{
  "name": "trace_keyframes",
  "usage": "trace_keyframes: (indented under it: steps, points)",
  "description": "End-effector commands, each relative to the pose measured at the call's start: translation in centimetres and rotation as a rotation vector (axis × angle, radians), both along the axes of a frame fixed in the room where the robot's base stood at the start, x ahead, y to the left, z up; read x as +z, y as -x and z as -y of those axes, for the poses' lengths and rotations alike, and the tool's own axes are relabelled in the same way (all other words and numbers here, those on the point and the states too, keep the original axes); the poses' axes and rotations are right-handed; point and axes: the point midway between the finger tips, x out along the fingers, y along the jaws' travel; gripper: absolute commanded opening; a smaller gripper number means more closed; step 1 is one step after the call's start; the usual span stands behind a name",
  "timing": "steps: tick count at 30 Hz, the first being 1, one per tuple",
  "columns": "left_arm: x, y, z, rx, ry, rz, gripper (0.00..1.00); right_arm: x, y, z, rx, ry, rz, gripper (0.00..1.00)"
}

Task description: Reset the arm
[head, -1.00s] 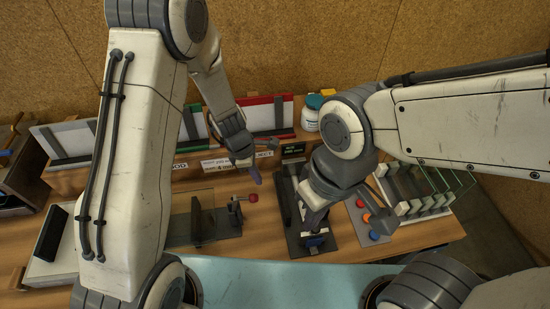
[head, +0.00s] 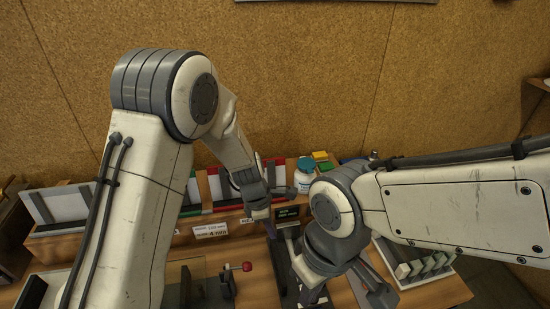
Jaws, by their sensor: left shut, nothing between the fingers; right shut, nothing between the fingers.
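My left arm reaches up from the left and bends down at the elbow. Its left gripper (head: 268,222) is shut and empty, pointing down in front of the shelf with the labels, close to the small dark display (head: 288,213). My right arm comes in from the right, with its wrist bent down. My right gripper (head: 312,294) is shut and empty, low over the dark fixture (head: 279,262) on the bench. Its tips are near the bottom edge, and the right wrist hides part of the fixture.
A white jar with a blue lid (head: 305,174) stands on the shelf by yellow and green blocks (head: 323,160). A rack with upright glass panes (head: 425,266) stands at the right. A red-knobbed clamp (head: 246,267) is on the bench (head: 258,292). A brown wall rises behind.

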Motion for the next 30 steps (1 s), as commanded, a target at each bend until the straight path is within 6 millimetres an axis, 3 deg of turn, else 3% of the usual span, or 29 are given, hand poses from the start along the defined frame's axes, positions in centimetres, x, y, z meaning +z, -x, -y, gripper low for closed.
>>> trace_keyframes:
  steps: [4, 8, 14, 18, 21, 25, 30]
  points:
    - [0.1, 0.6, 0.4, -0.069, 0.0, 0.015, 0.0, -0.8, 0.0, 0.0, 0.0, 0.0, 0.0, 0.0]
    - [0.9, 3.5, 1.7, -0.364, -0.005, 0.073, 0.0, -3.5, 0.0, 0.0, -0.001, 0.0, 0.0, 0.0]
    - [2.1, 11.9, 2.4, -1.117, -0.029, 0.206, 0.0, -9.1, 0.0, 0.0, -0.003, 0.0, 0.0, 0.0]
    - [1.8, 17.5, 1.0, -1.625, -0.054, 0.284, 0.0, -12.3, 0.0, 0.0, -0.005, 0.0, 0.0, 0.0]
    - [1.2, 20.5, -0.4, -1.912, -0.07, 0.32, 0.0, -13.9, 0.0, 0.0, -0.006, 0.0, -0.001, 0.0]
    - [0.6, 22.8, -1.8, -2.152, -0.085, 0.346, 0.0, -15.0, 0.0, 0.0, -0.006, 0.0, -0.001, 0.0]
    - [0.6, 23.6, -2.5, -2.26, -0.09, 0.352, 0.0, -15.2, 0.0, 0.0, -0.006, 0.0, -0.001, 0.0]
